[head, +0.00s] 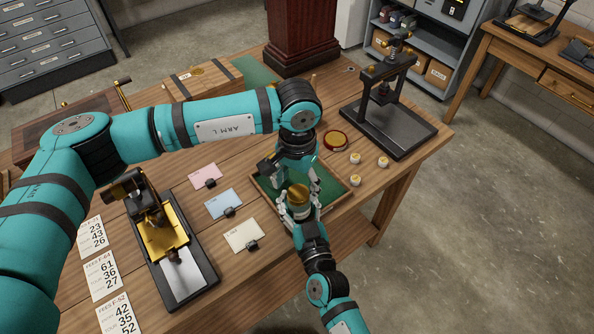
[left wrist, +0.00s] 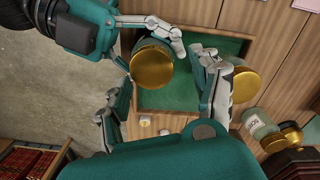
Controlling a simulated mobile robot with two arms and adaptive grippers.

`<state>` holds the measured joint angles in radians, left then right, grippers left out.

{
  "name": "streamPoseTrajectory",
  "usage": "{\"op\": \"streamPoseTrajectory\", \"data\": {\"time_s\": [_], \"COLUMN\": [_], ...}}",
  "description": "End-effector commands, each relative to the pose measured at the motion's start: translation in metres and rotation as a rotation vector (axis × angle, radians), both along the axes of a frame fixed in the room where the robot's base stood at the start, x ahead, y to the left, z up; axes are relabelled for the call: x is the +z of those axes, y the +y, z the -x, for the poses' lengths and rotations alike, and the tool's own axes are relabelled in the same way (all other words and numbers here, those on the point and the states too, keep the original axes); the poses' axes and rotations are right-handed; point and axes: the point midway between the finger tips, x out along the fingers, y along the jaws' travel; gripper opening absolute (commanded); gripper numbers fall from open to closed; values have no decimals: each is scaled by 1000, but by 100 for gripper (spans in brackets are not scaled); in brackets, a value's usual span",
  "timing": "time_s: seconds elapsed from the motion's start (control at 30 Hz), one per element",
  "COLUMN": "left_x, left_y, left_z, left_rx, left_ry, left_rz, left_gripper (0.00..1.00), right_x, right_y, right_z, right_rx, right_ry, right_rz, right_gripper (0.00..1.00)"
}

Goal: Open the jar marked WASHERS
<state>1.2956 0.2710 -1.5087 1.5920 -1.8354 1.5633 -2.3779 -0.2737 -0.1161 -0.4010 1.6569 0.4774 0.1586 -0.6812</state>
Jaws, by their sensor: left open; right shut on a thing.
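A jar with a gold lid (head: 299,191) is held by my right gripper (head: 301,207), which reaches up from the bottom and is shut around its body. In the left wrist view the lid (left wrist: 153,64) faces the camera. The jar's label is not readable. My left gripper (head: 293,172) hangs over the jar from above. Its fingers are spread on either side of the lid with gaps, open and empty. A second gold-lidded jar (left wrist: 243,83) shows behind a left finger. A further jar (left wrist: 257,123) has a label I cannot read.
A green-lined wooden tray (head: 342,196) lies beneath the grippers. A black press (head: 390,100) stands behind. Coloured cards (head: 223,202) and a brass device (head: 163,235) are left.

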Motion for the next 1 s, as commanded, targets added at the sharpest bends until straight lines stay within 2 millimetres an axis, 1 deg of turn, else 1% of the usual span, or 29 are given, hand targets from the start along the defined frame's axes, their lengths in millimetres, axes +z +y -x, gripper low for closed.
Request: {"op": "streamPoseTrajectory", "data": {"time_s": [0.13,0.37,0.47,0.8,0.83,0.93,1.0], "left_x": [-7,-8,-8,-8,-8,-8,-8], "left_y": [0,0,0,3,3,5,7], "left_z": [0,0,0,-2,-3,-3,-4], "left_rx": [0,0,0,6,6,34,111], "left_ry": [-1,-1,-1,-4,-5,-6,-7], "left_rz": [-1,-1,-1,-7,-8,-10,-11], "left_gripper": [64,64,53,8,6,6,6], "right_x": [0,0,0,0,0,0,0], "right_y": [0,0,0,-2,-2,-3,-3], "right_z": [0,0,0,0,0,0,0], "right_rx": [0,0,0,-4,-4,-6,-7], "right_ry": [-1,0,0,-1,-1,-1,-2], "right_rz": [0,0,0,-1,-1,-1,-2], "right_gripper": [0,0,0,0,0,0,0]}}
